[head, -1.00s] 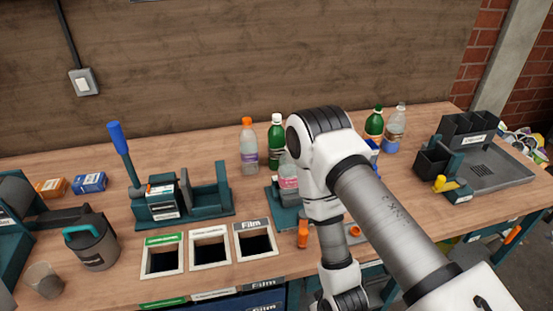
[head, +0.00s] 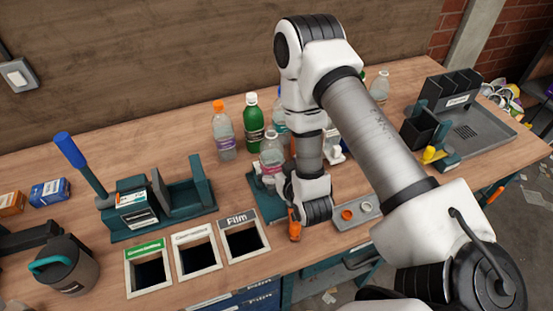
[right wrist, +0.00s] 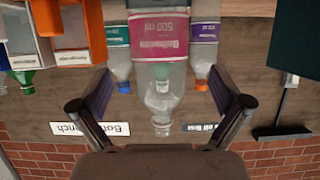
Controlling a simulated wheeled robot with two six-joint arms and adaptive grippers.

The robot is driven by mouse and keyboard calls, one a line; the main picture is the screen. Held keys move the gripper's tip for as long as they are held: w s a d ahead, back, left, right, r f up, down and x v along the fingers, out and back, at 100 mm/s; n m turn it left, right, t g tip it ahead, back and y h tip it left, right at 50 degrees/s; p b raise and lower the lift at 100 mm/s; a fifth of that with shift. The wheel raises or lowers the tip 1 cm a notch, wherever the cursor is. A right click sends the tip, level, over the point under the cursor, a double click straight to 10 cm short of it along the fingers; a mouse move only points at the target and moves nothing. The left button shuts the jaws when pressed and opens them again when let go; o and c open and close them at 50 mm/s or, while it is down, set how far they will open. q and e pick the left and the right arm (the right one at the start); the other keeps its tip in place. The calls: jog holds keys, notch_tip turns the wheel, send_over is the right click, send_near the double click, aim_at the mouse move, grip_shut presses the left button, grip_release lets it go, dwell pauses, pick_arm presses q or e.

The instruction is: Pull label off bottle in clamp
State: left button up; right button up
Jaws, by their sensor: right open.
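A clear bottle (head: 271,152) with a pink label (head: 272,168) stands upright in a teal clamp (head: 266,206) near the middle of the bench. In the right wrist view, which is upside down, the bottle (right wrist: 160,88) and its pink label (right wrist: 160,42), marked 500 ml, are straight ahead. My right gripper (right wrist: 161,104) is open, its fingers apart on either side of the bottle's picture and not touching the label. In the head view my right wrist (head: 312,192) is just right of and in front of the clamp and hides the fingers. My left gripper is out of view.
Several bottles stand behind, including an orange-capped one (head: 223,132) and a green one (head: 254,122). An orange-handled tool (head: 294,226) lies in front of the clamp. Three framed bin openings (head: 245,226) are left. A grey tray (head: 360,212) is right.

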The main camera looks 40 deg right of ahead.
jog(key=shift+p+x, duration=0.4)
jog(key=shift+x, duration=0.8)
jog(key=x, duration=0.3)
jog(key=shift+w+f, duration=0.15)
jog(key=shift+f, duration=0.15)
jog(key=shift+s+r, duration=0.3)
jog(key=shift+s, duration=0.05)
jog(key=shift+c, duration=0.7)
jog(key=c, duration=1)
jog(key=o, duration=0.3)
jog(key=shift+c, duration=0.7)
jog(key=shift+w, duration=0.1)
jog(key=shift+w+r+p, duration=0.1)
jog(key=shift+r+p, duration=0.25)
jog(key=shift+p, duration=0.05)
